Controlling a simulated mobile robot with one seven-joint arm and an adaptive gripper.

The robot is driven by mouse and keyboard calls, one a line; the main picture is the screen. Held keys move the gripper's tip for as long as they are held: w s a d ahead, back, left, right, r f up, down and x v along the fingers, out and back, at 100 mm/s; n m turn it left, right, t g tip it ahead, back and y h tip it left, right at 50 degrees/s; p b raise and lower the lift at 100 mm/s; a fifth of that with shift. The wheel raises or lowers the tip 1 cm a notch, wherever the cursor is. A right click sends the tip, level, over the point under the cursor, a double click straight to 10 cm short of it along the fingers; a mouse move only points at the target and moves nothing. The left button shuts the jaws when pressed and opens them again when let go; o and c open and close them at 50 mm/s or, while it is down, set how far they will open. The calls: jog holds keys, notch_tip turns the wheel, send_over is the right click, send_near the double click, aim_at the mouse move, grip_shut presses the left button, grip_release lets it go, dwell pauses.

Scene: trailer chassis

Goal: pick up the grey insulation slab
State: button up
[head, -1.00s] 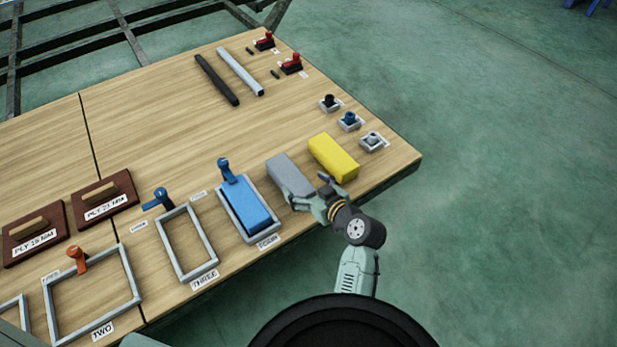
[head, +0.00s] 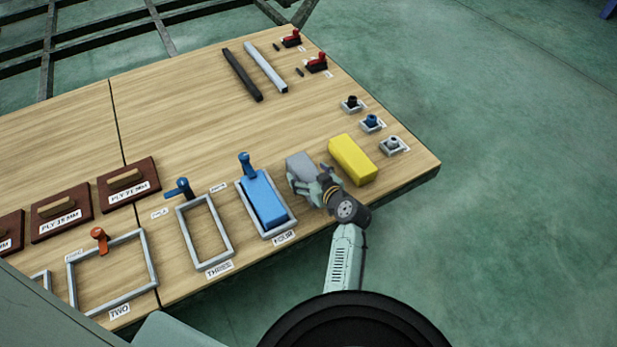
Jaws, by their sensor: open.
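The grey insulation slab (head: 301,168) lies on the wooden table between the blue slab and the yellow slab. Its near part is hidden behind my gripper. My gripper (head: 311,184) is open at the slab's near end, with a finger on each side of it as far as I can see. I cannot tell whether the fingers touch the slab.
The yellow slab (head: 353,159) lies close to the right of my gripper. Empty frame THREE (head: 227,246) is further left. The table behind the grey slab is clear.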

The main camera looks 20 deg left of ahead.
jog(key=shift+c, duration=0.6)
jog(key=c, duration=1.1)
jog(key=shift+c, duration=0.2)
